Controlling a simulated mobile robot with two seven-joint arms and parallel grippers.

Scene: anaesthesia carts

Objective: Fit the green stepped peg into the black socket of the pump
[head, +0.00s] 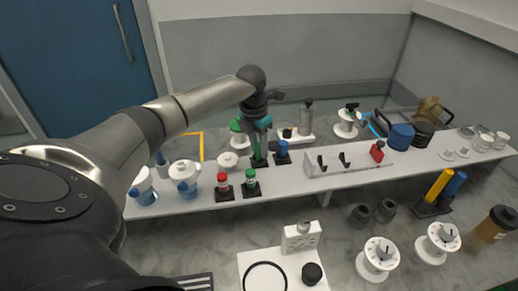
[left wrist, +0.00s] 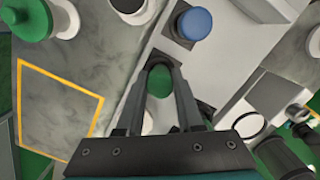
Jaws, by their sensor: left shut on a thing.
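My left gripper (head: 259,146) reaches down to the shelf and is shut on a green piece (head: 257,160), which looks like the green stepped peg. In the left wrist view the green piece (left wrist: 159,80) sits between the two fingertips (left wrist: 160,72). Its lower part is hidden, and I cannot tell whether it touches the dark base beneath. A blue-topped piece (head: 282,148) on a black square base stands just to the right; its round blue top (left wrist: 195,23) shows in the left wrist view. I cannot make out for certain which part is the pump's black socket. My right gripper is not in view.
A white rack (head: 345,166) with black hooks is to the right. A white device (head: 301,238) stands on the lower counter. A yellow outline (head: 201,145) lies behind, left.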

